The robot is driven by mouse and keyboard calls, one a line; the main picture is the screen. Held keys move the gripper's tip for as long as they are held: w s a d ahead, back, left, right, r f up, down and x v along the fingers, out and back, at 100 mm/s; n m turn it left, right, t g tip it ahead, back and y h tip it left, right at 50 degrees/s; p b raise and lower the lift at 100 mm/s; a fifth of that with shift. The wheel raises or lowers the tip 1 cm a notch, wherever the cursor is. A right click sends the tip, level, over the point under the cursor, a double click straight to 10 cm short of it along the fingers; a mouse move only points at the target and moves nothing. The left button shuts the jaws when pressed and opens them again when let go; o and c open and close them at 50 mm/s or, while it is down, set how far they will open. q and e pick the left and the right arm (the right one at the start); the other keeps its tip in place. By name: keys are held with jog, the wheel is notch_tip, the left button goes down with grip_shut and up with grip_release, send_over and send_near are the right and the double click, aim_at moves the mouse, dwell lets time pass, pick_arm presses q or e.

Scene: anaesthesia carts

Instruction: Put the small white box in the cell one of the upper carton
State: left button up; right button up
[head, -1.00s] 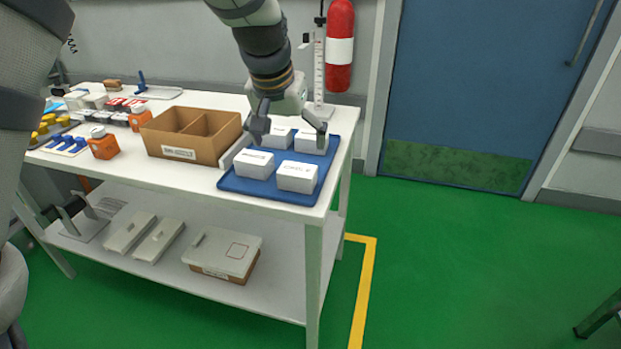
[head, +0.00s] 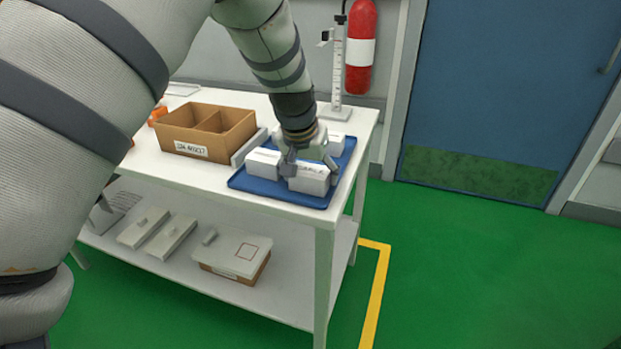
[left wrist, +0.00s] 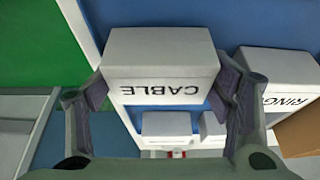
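Several small white boxes sit on a blue tray (head: 243,182) at the table's right end. The front right white box (head: 309,181) shows the label CABLE in the left wrist view (left wrist: 160,75). My left gripper (head: 312,165) is lowered over this box, with one finger on each side. The fingers are very close to its sides; contact is not clear. The box rests on the tray. The upper carton (head: 180,148), brown, open-topped and divided by a wall into two cells, stands left of the tray. Its visible inside looks empty. My right gripper is not in view.
Another white box (head: 263,163), labelled RING in the left wrist view (left wrist: 275,85), stands beside the gripped-around one. A measuring stand (head: 337,95) is behind the tray. A lidded carton (head: 235,252) lies on the lower shelf. My left arm covers the table's left part.

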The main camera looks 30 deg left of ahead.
pick_arm(q)
jog(key=c, duration=0.7)
